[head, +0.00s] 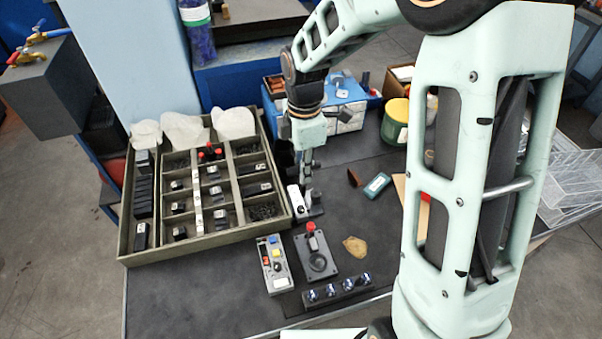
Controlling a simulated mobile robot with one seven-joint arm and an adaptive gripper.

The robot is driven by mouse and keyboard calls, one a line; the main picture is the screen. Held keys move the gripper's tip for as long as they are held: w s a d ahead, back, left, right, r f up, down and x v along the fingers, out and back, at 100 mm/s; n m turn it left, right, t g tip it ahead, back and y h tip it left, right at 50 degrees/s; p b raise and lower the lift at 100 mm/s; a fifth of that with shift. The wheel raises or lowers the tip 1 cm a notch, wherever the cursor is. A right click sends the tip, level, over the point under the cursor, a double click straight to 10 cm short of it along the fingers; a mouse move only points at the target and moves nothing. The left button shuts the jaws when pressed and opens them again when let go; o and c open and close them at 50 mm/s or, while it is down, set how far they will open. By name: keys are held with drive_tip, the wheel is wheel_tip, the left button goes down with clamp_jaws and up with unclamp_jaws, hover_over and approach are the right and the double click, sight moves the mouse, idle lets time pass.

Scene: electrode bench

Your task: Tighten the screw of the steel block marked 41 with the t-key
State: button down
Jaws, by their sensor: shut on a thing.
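My gripper (306,182) points straight down at the right side of the compartment tray, shut on what seems to be the t-key, though its fingers hide most of it. Right below and close to the fingers stands a small pale steel block (297,201) on a dark base. I cannot tell whether the key touches its screw. Several more small steel blocks, among them one block (213,172), sit in the tray (205,241). The markings are too small to read, so I cannot tell which block is marked 41.
In front are a control box (277,282) with coloured buttons, a dark fixture with a red knob (310,227) and a black strip (338,291) with round sockets. A green and yellow tin (396,118) and a blue box (345,100) stand behind.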

drive_tip(key=shift+a+f+n, duration=0.1)
drive_tip(key=shift+a+n, duration=0.2)
drive_tip(key=shift+n, duration=0.3)
drive_tip(key=shift+f, duration=0.2)
drive_tip(key=shift+f+b, duration=2.15)
drive_tip(key=shift+f, duration=0.1)
drive_tip(key=shift+f+b, duration=0.45)
drive_tip(key=shift+f, duration=0.35)
drive_tip(key=c, duration=2.6)
unclamp_jaws()
clamp_jaws()
